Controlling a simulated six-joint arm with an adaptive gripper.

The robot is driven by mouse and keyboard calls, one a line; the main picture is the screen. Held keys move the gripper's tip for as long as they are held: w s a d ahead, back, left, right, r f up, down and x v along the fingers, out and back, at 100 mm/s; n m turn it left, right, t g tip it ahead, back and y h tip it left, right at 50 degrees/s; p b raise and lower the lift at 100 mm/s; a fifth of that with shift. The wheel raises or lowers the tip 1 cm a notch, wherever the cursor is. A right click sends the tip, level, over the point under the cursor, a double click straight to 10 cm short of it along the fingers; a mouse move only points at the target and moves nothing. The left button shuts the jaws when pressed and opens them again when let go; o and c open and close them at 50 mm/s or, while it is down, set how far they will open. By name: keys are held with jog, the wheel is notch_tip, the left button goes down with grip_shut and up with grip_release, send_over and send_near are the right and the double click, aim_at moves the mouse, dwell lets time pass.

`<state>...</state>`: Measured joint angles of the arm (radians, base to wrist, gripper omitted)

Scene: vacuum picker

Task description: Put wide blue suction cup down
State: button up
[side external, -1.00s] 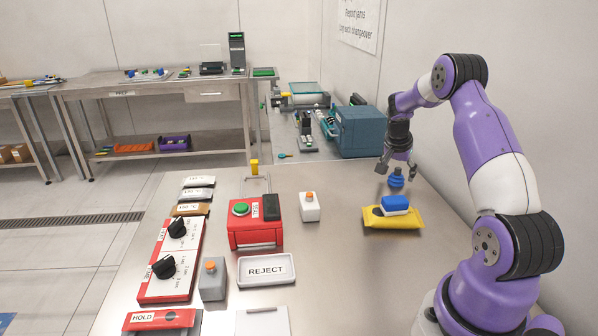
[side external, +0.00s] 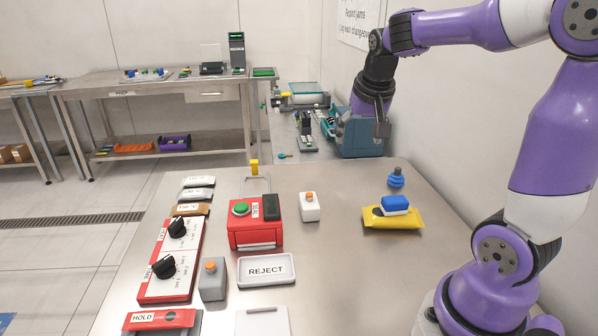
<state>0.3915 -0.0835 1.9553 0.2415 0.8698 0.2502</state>
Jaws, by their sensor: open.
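The wide blue suction cup (side external: 396,178) stands upright on the steel table, near its back right edge. It is just behind a yellow packet (side external: 405,219) that has a blue block (side external: 395,203) on top. My gripper (side external: 382,134) is up and to the left of the cup in the picture, apart from it, in front of the blue-grey box. It is open and holds nothing that I can see.
A white REJECT tray (side external: 288,281), a red box with a green button (side external: 255,235) and a white button box (side external: 309,207) stand left of the packet. The blue-grey box (side external: 360,148) is beyond the table.

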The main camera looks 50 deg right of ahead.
jog(key=s+a+n+t+y, duration=0.1)
jog(key=s+a+n, duration=0.3)
jog(key=a, duration=0.4)
jog(key=s+a+f+n+t+y, duration=0.1)
jog(key=s+a+n, duration=0.3)
jog(key=a, duration=0.4)
jog(key=shift+a+n+y, duration=0.15)
jog(key=shift+n+y, duration=0.55)
jog(key=shift+n, duration=0.2)
jog(key=shift+w, duration=0.1)
